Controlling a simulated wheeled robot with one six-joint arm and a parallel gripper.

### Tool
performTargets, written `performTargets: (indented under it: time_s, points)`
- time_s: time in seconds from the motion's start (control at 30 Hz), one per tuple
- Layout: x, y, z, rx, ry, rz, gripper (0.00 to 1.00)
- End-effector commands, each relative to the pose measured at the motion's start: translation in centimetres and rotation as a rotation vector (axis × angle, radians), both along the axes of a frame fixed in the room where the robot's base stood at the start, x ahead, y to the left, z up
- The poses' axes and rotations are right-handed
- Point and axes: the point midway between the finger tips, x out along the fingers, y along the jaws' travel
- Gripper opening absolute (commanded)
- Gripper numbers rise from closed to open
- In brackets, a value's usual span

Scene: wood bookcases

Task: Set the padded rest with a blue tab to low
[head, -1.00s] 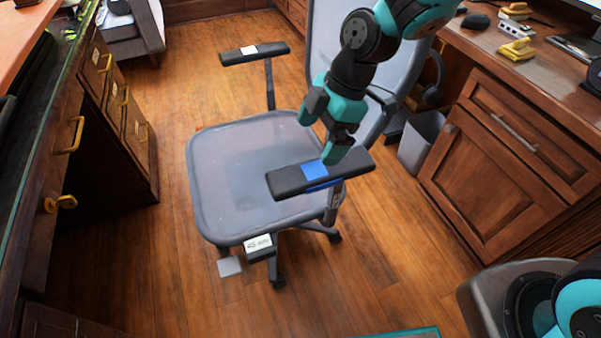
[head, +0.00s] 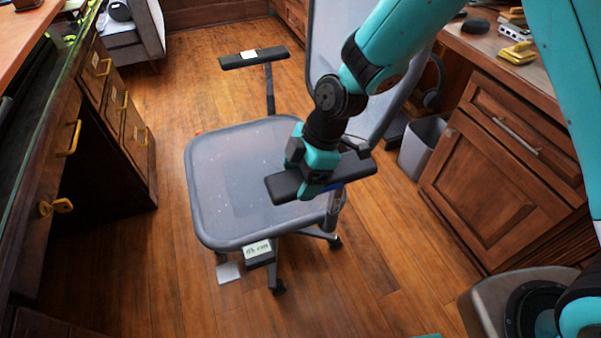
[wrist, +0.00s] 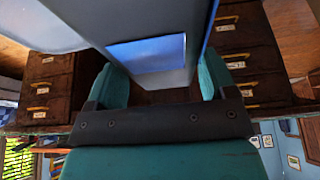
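The padded rest with the blue tab (head: 284,187) is the near armrest of the grey chair, dark and level on its post. My gripper (head: 309,172) is down at this rest, its fingers on either side of the pad, and it covers the tab's top in the head view. In the wrist view the pad (wrist: 186,22) runs between my teal fingers (wrist: 160,85), with the blue tab (wrist: 148,53) facing the camera. The fingers stand apart, with dark gaps seeming to show beside the pad. Firm contact cannot be seen.
The other armrest (head: 270,59), with a white tab, stands at the chair's far side. The mesh seat (head: 235,175) lies below. A wooden cabinet (head: 500,185) and grey bin (head: 418,146) are at the right, drawers (head: 118,100) at the left.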

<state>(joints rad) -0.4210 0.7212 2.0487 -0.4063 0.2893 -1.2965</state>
Motion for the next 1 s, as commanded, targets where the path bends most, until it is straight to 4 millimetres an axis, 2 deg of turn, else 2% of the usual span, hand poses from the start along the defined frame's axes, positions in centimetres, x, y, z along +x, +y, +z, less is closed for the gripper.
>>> performTargets:
  time_s: [0.03,0.17,0.2,0.37,0.63,0.93,0.97,1.0]
  points:
    - [0.0,0.0,0.0,0.0,0.0,0.0,0.66]
    - [0.0,0.0,0.0,0.0,0.0,0.0,0.36]
    - [0.0,0.0,0.0,0.0,0.0,0.0,0.32]
    - [0.0,0.0,-1.2,0.0,0.001,-0.001,0.32]
    - [0.0,0.0,-6.4,0.0,0.002,-0.001,0.32]
    - [0.0,-0.1,-6.6,-0.002,0.0,-0.001,0.32]
    - [0.0,-0.1,-6.6,-0.002,0.0,-0.001,0.77]
    - [0.0,-0.1,-6.6,-0.003,-0.001,0.0,0.86]
